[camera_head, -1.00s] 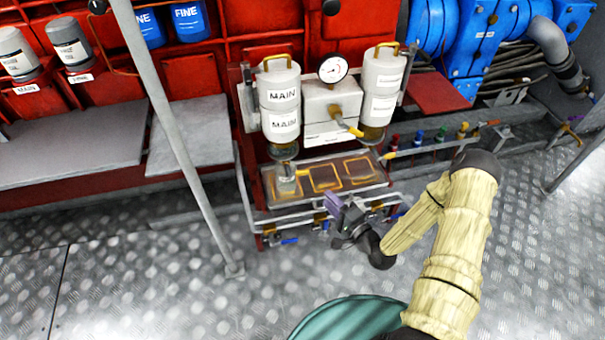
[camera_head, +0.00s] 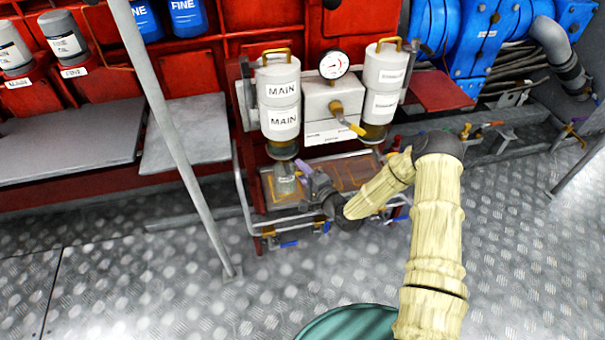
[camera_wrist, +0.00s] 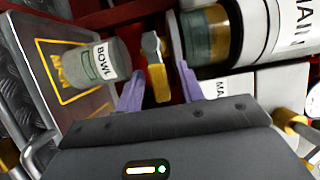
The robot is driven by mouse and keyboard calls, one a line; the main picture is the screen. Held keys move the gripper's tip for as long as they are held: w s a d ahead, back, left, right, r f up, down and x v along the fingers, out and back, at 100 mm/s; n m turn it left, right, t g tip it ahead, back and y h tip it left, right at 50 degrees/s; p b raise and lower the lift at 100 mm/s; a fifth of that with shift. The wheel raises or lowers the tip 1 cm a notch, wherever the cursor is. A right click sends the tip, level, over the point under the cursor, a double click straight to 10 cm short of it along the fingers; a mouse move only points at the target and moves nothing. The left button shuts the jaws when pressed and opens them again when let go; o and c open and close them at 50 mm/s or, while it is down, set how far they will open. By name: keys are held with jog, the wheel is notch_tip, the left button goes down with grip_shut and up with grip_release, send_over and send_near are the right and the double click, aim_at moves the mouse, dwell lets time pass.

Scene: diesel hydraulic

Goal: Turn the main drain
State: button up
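The white MAIN filter canister (camera_head: 280,105) stands left of the dial gauge, with a clear bowl at its lower end. In the wrist view its label (camera_wrist: 293,25) and glass bowl (camera_wrist: 208,36) show at upper right. A small drain valve with a yellow handle (camera_wrist: 157,80) projects below that bowl. My gripper (camera_wrist: 157,62) is open, with its purple fingers on either side of the yellow handle. Gaps show beside the handle, and I cannot tell whether either finger touches it. In the head view my gripper (camera_head: 305,165) is just below the MAIN canister, and the drain valve is not clear there.
A grey cup labelled BOWL (camera_wrist: 98,62) stands on the tray close to my left finger. The tray (camera_head: 350,172) has yellow outlines. A second white canister (camera_head: 384,85) and a yellow-handled valve (camera_head: 350,126) are to the right. A grey post (camera_head: 180,150) stands left.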

grip_shut()
jog(key=shift+r+p, duration=0.15)
jog(key=shift+p, duration=0.2)
jog(key=r+n+h+p, duration=0.1)
jog(key=n+p, duration=0.1)
jog(key=p, duration=0.1)
jog(key=shift+a+r+n+g, duration=0.1)
jog(key=shift+r+n+g, duration=0.05)
jog(key=shift+n+g, duration=0.2)
jog(key=n+p, duration=0.1)
jog(key=n+h+p, duration=0.1)
jog(key=shift+s+a+r+g+p, duration=0.15)
jog(key=shift+a+r+g+p, duration=0.05)
jog(key=shift+r+g+p, duration=0.1)
jog(key=shift+n, duration=0.25)
jog(key=shift+f, duration=0.1)
